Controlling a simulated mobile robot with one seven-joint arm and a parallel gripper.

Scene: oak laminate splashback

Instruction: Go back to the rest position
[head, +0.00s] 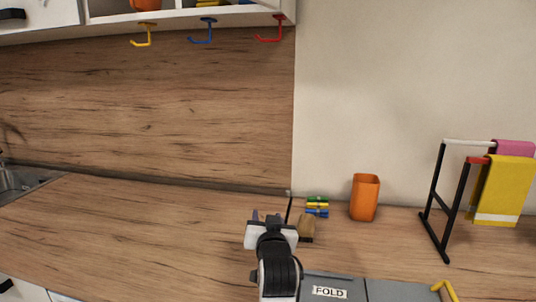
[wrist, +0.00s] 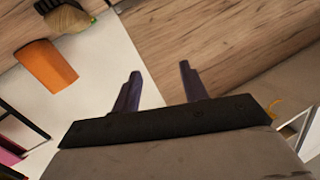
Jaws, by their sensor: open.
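My gripper (wrist: 160,85) shows in the wrist view with its two dark fingers apart and nothing between them. In the head view my arm reaches out over the wooden counter (head: 130,225), and its end hides most of my gripper. The gripper is near a small wooden block (head: 307,228) and a stack of coloured pieces (head: 317,206), which stand just to its right in the picture. I cannot tell how high above the counter it is.
An orange cup (head: 364,197) stands right of the stack. A black rack (head: 440,205) holds a yellow towel (head: 503,190) and a pink one (head: 515,148). A grey board labelled FOLD (head: 345,280) lies in front. Yellow, blue and red hooks (head: 202,33) hang above. The left counter is clear.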

